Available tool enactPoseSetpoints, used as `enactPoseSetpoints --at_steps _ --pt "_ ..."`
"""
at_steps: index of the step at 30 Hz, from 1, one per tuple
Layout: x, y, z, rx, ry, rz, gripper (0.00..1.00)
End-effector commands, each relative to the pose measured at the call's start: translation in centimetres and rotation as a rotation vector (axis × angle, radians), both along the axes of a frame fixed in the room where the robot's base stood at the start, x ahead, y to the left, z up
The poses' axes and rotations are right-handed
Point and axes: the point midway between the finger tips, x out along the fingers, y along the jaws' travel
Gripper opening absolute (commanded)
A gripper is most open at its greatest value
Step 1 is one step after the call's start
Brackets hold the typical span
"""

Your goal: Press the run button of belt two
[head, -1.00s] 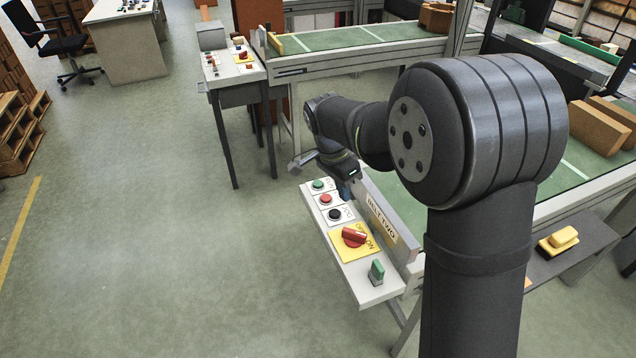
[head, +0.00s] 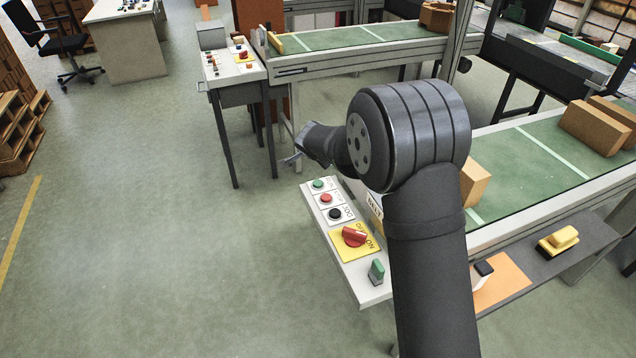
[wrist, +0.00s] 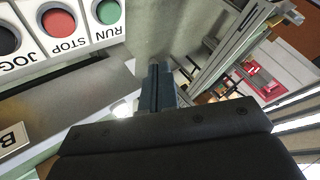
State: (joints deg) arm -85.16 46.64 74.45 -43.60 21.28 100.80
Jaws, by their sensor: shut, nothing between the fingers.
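The belt two panel (head: 345,280) is a light sloping box. At its far end is the green run button (head: 317,184); below it are the red stop button (head: 325,198) and black jog button (head: 334,214). In the wrist view the green button (wrist: 107,12), marked RUN, is at the top, left of my gripper (wrist: 157,70). The red button (wrist: 60,22) and black button (wrist: 8,38) are further left. My gripper's fingers are shut, empty and apart from the buttons.
The belt (head: 530,165) carries brown blocks (head: 590,128). Another control panel (head: 232,67) stands behind.

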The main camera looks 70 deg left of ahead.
Motion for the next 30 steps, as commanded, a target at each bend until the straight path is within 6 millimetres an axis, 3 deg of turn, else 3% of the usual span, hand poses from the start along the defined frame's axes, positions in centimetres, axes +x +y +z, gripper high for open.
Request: enactPoseSetpoints --at_steps 17,30 --pt "-0.2 0.4 -0.7 0.015 0.003 0.013 0.00" --pt "-0.2 0.4 -6.6 0.013 0.002 0.015 0.00"
